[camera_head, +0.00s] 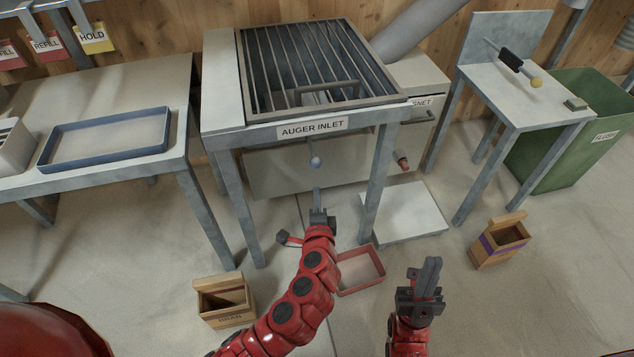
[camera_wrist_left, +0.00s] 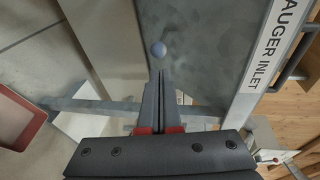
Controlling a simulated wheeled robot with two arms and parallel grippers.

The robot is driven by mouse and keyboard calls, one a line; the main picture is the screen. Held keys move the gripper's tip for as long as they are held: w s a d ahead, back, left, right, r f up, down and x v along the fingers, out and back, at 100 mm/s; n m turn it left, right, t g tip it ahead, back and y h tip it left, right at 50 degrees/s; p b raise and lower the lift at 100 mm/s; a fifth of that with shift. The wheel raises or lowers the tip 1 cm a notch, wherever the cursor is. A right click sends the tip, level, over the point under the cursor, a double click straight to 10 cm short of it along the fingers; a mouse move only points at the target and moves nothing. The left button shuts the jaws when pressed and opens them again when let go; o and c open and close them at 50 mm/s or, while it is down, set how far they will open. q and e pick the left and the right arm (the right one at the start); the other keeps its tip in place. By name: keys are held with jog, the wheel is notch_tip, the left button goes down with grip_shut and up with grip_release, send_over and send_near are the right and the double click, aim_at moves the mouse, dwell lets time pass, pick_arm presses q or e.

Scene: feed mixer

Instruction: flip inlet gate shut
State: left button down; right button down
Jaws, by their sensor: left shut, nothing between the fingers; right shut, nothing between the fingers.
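The auger inlet (camera_head: 313,128) is a labelled steel stand with a barred grate (camera_head: 300,65) on top. My right gripper (camera_head: 430,262) is shut and empty, low and to the right. The gate plate itself is not clearly visible.
A table with a blue tray (camera_head: 75,160) stands at left. A side table (camera_head: 510,95) with a yellow-knobbed lever and a green bin (camera_head: 570,140) are at right. Wooden boxes (camera_head: 228,312) (camera_head: 490,248) and a red tray (camera_head: 372,287) lie on the floor.

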pick_arm(q)
jog(key=shift+v, duration=1.7)
jog(key=shift+d, duration=0.1)
